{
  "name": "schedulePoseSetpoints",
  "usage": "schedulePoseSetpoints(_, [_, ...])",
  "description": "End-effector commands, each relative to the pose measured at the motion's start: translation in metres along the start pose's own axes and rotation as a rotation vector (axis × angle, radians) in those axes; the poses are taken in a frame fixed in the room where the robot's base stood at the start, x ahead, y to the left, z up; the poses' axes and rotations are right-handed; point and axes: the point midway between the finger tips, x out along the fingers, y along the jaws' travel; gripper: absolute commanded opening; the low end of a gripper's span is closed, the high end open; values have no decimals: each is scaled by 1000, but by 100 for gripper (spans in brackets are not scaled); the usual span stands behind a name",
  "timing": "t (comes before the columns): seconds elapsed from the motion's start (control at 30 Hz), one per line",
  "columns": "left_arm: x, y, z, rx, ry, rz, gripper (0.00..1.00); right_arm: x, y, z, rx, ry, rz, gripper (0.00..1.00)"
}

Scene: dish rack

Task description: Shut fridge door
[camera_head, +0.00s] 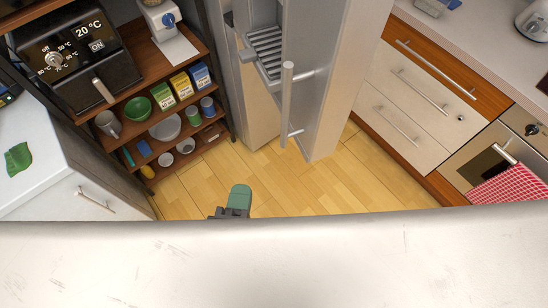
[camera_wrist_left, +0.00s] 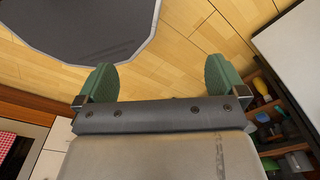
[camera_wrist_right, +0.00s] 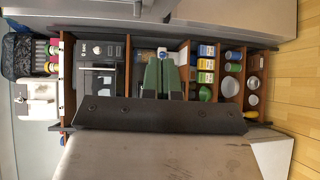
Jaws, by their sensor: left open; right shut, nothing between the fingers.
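The fridge (camera_head: 265,50) stands at the top middle of the head view, with wire shelving showing inside it. Its silver door (camera_head: 318,80) stands open and carries a long vertical bar handle (camera_head: 287,105). My right gripper (camera_head: 239,194) is below and left of the handle, apart from it, over the floor. In the right wrist view its green fingers (camera_wrist_right: 162,76) are together and hold nothing. A silver panel edge shows at the top of that view. My left gripper (camera_wrist_left: 160,76) shows only in its own wrist view, fingers wide apart and empty, over the floor.
An open wooden shelf unit (camera_head: 140,88) with bowls, boxes and an air fryer (camera_head: 75,55) stands left of the fridge. Wooden-framed drawers (camera_head: 410,100) and an oven with a red checked towel (camera_head: 510,188) stand right. The wood floor (camera_head: 200,190) between is clear.

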Motion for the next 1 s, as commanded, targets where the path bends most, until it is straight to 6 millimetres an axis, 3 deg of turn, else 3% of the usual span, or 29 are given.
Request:
schedulePoseSetpoints(0.03, [1,-1,-5,0,8,-1,100,-5,18,4,22,-24,39,0])
schedulePoseSetpoints(0.1, [2,-2,-12,0,19,-2,100,-10,34,9,36,-49,75,0])
schedulePoseSetpoints(0.2, [1,-3,-22,1,36,-3,100,-8,42,12,43,-61,92,0])
schedulePoseSetpoints(0.37, [-1,-3,-28,1,45,-4,100,14,45,13,43,-63,94,0])
schedulePoseSetpoints(0.73, [-7,-1,-20,2,31,-1,100,92,51,18,42,-60,93,0])
schedulePoseSetpoints(1.0, [-16,0,-18,2,26,0,100,111,51,44,40,-58,90,0])
